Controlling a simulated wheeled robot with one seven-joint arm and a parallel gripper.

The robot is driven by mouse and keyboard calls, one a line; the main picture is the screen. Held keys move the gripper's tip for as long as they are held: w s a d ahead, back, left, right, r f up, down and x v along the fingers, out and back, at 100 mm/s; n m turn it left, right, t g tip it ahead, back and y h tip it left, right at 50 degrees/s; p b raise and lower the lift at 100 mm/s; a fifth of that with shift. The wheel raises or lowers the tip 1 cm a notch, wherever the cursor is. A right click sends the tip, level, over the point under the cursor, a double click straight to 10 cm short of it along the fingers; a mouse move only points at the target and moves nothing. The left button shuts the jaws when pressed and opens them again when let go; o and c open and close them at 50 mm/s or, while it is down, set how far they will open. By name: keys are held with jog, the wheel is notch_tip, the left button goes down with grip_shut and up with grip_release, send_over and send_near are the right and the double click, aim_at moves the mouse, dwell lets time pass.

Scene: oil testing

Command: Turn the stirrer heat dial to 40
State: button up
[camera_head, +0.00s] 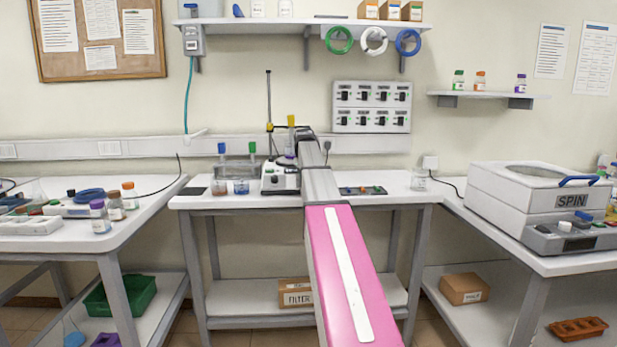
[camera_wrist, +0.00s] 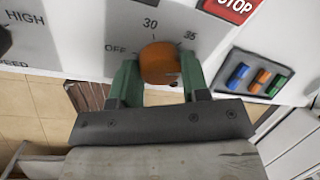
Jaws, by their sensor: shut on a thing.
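The stirrer (camera_head: 280,180) is a white and grey unit on the middle bench in the head view, with a tall rod stand behind it. In the wrist view its heat dial is an orange knob (camera_wrist: 160,64) on a grey panel (camera_wrist: 120,22) marked OFF, 30 and 35. No 40 mark is visible. My gripper (camera_wrist: 158,78) has its green fingers shut on the knob from both sides. In the head view my arm covers the stirrer's right side, and I cannot make out the fingers.
In the wrist view a speed dial (camera_wrist: 3,40) marked HIGH sits at left, a red STOP label (camera_wrist: 230,8) at top right, and a panel of coloured switches (camera_wrist: 252,76) at right. Beakers (camera_head: 241,187) stand left of the stirrer, and a small board (camera_head: 362,190) lies right of my arm.

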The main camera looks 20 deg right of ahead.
jog(key=shift+m, duration=1.5)
jog(key=o, duration=0.6)
jog(key=shift+o, duration=0.2)
jog(key=v, duration=1.1)
jog(key=shift+w, duration=0.2)
jog(key=shift+d, duration=0.1)
